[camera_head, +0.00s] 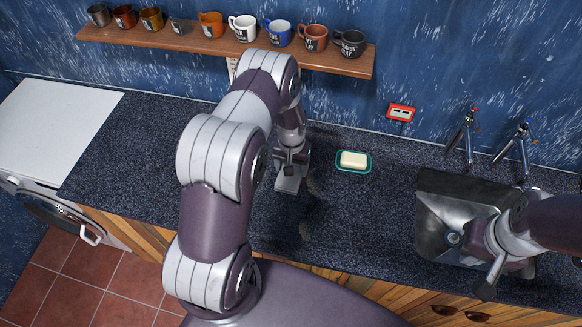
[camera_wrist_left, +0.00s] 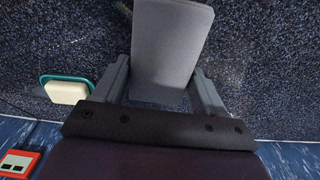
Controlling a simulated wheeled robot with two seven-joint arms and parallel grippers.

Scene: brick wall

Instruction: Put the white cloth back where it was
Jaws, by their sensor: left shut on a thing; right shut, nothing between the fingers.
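My left gripper (camera_head: 290,165) is shut on the white cloth (camera_head: 289,185), over the dark speckled counter left of the soap dish. In the left wrist view the cloth (camera_wrist_left: 172,45) is a flat, stiff-looking pale grey rectangle between the two fingers of the left gripper (camera_wrist_left: 160,88). I cannot tell whether the cloth touches the counter. My right gripper (camera_head: 488,284) is shut and empty at the front of the sink.
A teal dish (camera_head: 368,168) holds a pale soap bar (camera_head: 353,159). The metal sink (camera_head: 432,205) with two taps (camera_head: 466,130) is at right. Mugs line a wooden shelf (camera_head: 205,41). Dark smudges (camera_head: 306,230) mark the counter. A white washing machine (camera_head: 50,125) stands at left.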

